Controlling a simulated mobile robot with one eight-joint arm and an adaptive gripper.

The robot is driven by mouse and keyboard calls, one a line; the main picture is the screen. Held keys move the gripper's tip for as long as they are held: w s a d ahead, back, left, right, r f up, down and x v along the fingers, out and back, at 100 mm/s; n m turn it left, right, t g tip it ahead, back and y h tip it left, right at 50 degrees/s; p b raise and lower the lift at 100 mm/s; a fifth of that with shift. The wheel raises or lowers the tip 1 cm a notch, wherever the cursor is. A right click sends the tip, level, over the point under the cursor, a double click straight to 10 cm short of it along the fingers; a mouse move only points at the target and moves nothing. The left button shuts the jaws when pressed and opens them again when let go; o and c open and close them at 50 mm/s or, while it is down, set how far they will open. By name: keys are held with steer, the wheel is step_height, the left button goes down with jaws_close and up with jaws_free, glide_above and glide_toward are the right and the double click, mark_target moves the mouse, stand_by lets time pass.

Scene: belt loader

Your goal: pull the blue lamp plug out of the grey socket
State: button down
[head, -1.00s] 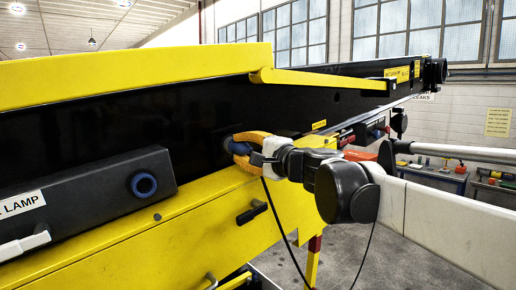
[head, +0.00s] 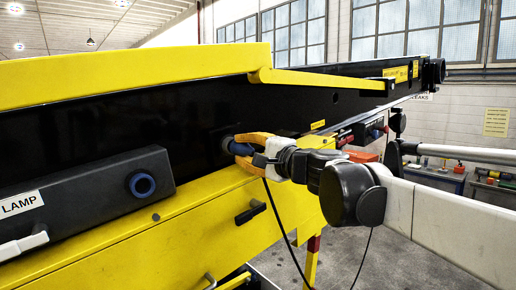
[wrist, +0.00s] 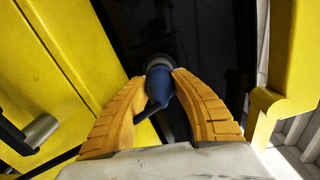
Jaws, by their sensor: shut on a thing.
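The blue plug (head: 239,148) is at the grey socket (head: 226,142) on the black side of the loader. My gripper (head: 249,145) is shut on the plug, with orange fingers on both sides of its body. In the wrist view the plug (wrist: 160,86) sits between the two fingertips, and the round grey socket (wrist: 158,62) shows right at its far end. I cannot tell how deep the plug sits in the socket. A black cable (head: 275,210) hangs down below my gripper.
A dark box (head: 90,185) with a LAMP label and an empty blue-ringed opening (head: 142,185) stands on the yellow ledge at left. A black handle (head: 251,212) sits below my gripper. A yellow rail (head: 320,80) runs above. Open floor lies at lower right.

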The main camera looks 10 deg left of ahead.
steer(key=shift+v, duration=1.5)
steer(key=shift+f, duration=0.1)
